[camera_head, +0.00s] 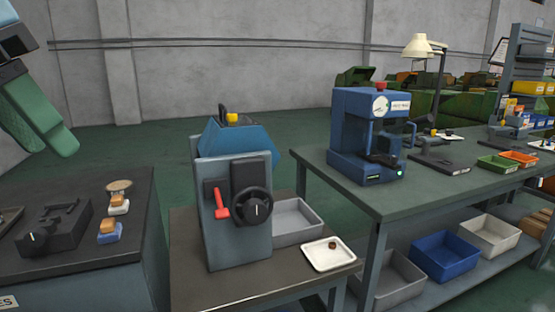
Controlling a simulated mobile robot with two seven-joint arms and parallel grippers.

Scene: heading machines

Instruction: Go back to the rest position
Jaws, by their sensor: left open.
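My left gripper (42,138) shows at the upper left edge, with green fingers pointing down and to the right. It hangs in the air above the dark bench at the left and touches nothing that I can see. Its fingers overlap from this angle, and I see nothing held between them. Part of my left arm is cut off by the picture's edge. My right gripper is not in view.
A grey-blue machine (238,222) with a red lever stands mid-picture beside a white tray (328,254). A blue machine (367,140) and a lamp (417,46) stand on the right table.

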